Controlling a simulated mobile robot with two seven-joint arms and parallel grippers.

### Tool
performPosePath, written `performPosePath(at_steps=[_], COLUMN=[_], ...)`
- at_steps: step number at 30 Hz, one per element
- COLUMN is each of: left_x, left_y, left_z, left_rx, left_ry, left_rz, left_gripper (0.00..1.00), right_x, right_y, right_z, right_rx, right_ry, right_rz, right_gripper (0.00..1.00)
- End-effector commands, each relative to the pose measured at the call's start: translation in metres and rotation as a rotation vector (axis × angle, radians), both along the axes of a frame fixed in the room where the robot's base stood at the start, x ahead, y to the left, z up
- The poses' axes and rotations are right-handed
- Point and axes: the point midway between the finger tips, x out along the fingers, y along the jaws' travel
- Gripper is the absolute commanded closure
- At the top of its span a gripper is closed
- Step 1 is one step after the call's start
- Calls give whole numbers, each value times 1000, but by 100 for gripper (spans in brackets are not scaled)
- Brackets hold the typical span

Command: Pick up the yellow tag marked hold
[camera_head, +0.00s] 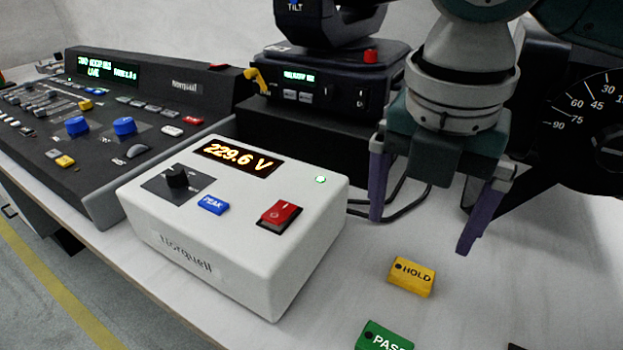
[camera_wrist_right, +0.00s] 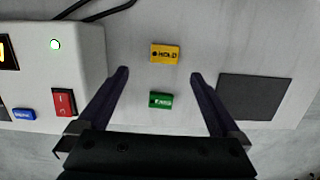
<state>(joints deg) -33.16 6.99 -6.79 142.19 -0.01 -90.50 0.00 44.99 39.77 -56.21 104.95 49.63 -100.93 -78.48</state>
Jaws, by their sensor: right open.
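The yellow tag marked HOLD (camera_head: 411,277) lies flat on the white table, right of the white meter box. My right gripper (camera_head: 419,236) is open and empty above the table, behind and above the tag in the head view. In the right wrist view the yellow tag (camera_wrist_right: 164,53) lies just beyond the open fingers (camera_wrist_right: 159,74), roughly centred between them. A green tag (camera_head: 384,338) lies nearer the front; its lettering is partly cut off. It also shows between the fingers in the right wrist view (camera_wrist_right: 161,100). My left gripper is not in view.
The white meter box (camera_head: 240,222) reads 229.6 V and has a red switch. A lighting console (camera_head: 100,135) stands at the left. A dark square (camera_wrist_right: 253,97) lies right of the tags. Black cables (camera_head: 395,200) run behind the box.

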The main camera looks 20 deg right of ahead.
Motion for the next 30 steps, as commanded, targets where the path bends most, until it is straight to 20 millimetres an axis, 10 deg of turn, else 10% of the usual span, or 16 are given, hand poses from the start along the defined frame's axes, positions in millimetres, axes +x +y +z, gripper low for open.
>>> performPosePath(at_steps=[18,30], left_x=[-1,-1], left_y=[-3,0], left_z=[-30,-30], left_rx=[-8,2], left_ry=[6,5], left_rz=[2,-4], left_gripper=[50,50], right_x=[6,7], right_y=[-12,-13], right_z=[-84,-88], right_rx=[0,0], right_ry=[1,-1], right_rz=[-1,0], right_gripper=[0,11])
